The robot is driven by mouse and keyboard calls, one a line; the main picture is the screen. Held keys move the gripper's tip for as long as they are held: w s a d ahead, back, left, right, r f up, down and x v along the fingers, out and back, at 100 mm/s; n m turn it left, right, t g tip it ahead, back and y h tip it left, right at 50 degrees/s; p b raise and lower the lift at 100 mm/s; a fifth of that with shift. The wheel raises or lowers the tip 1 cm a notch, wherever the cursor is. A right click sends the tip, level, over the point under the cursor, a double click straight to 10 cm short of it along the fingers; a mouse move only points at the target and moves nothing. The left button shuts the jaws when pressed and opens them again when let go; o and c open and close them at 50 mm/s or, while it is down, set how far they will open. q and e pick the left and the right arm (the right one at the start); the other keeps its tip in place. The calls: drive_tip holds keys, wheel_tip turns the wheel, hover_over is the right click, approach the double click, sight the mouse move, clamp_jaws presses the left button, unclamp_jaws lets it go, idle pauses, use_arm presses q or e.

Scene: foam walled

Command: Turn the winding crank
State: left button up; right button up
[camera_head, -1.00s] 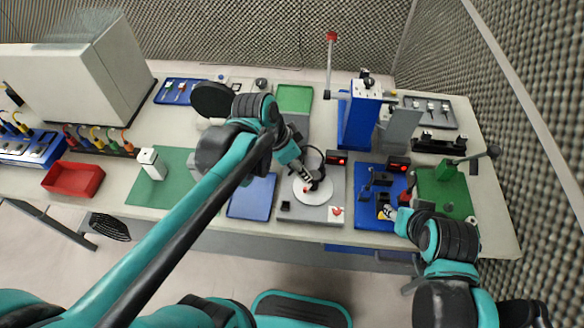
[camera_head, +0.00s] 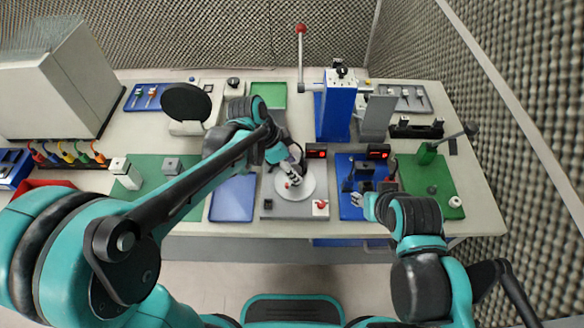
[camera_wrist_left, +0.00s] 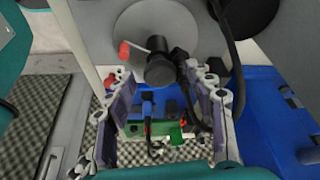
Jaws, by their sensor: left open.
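A round white disc (camera_head: 306,184) with a small red knob (camera_head: 289,184) lies on a grey station. I cannot tell for certain which part is the winding crank. My left gripper (camera_head: 297,174) is open over the disc and hides part of it. In the left wrist view, a red-tipped rod (camera_wrist_left: 126,50) runs to a black cylinder (camera_wrist_left: 160,68) in front of a grey disc (camera_wrist_left: 150,22). The open fingers (camera_wrist_left: 168,115) reach past below them. My right gripper (camera_head: 364,203) is at the front of a blue board (camera_head: 347,211); its fingers are too small to read.
A blue tower (camera_head: 334,115) with a red-topped lever (camera_head: 301,30) stands behind the stations. A blue mat (camera_head: 232,198) lies left of the grey station and a green board (camera_head: 445,184) at the right. A dark round-headed device (camera_head: 186,103) stands behind my left arm.

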use_arm(q)
drive_tip(key=c, duration=1.1)
drive_tip(key=shift+c, duration=0.2)
drive_tip(key=shift+s+n, duration=0.1)
drive_tip(key=shift+n, duration=0.6)
